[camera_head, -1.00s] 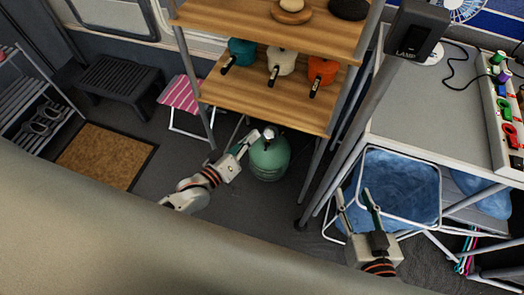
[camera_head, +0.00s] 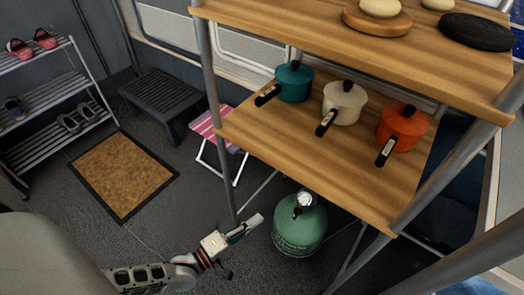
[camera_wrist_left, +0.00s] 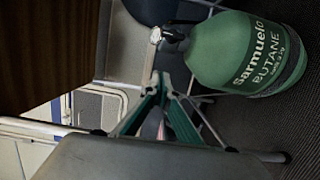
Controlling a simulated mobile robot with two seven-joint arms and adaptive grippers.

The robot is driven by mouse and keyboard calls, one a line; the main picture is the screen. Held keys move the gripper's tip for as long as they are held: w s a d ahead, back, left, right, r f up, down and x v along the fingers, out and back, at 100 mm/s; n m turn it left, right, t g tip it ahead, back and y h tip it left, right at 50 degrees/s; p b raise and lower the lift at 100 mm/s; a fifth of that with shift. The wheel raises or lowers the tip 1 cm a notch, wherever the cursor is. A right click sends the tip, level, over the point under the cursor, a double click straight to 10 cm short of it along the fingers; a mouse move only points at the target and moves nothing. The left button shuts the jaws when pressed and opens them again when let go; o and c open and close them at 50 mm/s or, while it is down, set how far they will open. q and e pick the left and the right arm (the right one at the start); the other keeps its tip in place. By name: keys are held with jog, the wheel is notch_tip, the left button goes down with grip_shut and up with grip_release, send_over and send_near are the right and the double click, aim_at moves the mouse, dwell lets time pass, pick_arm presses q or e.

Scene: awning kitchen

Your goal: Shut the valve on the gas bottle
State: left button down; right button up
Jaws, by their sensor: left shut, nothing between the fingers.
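The green gas bottle (camera_head: 299,232) stands upright on the dark floor under the wooden shelf unit. Its valve (camera_head: 304,200) is on top, with a pale metal part and a dark part. My left gripper (camera_head: 258,218) is shut and empty, left of the bottle and apart from the valve. In the left wrist view the bottle (camera_wrist_left: 245,55) appears sideways at upper right, its valve (camera_wrist_left: 168,35) pointing left. The fingers of my left gripper (camera_wrist_left: 160,84) meet below the valve there, touching nothing. Whether the valve is open cannot be told. My right gripper is out of view.
The lower shelf (camera_head: 270,130) holds teal, cream and orange pots and overhangs the bottle. Shelf legs (camera_head: 215,100) rise near it. A pink striped stool (camera_head: 212,122) stands behind left. The floor around the doormat (camera_head: 123,175) is mostly clear.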

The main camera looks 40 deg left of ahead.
aim_at(296, 213)
pick_arm(q)
jog(key=w+d+b, duration=0.2)
jog(key=w+d, duration=0.4)
jog(key=w, duration=0.1)
jog(key=shift+w, duration=0.15)
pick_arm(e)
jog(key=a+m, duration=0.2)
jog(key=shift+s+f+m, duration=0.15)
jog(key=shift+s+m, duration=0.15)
pick_arm(q)
jog(key=shift+d, duration=0.1)
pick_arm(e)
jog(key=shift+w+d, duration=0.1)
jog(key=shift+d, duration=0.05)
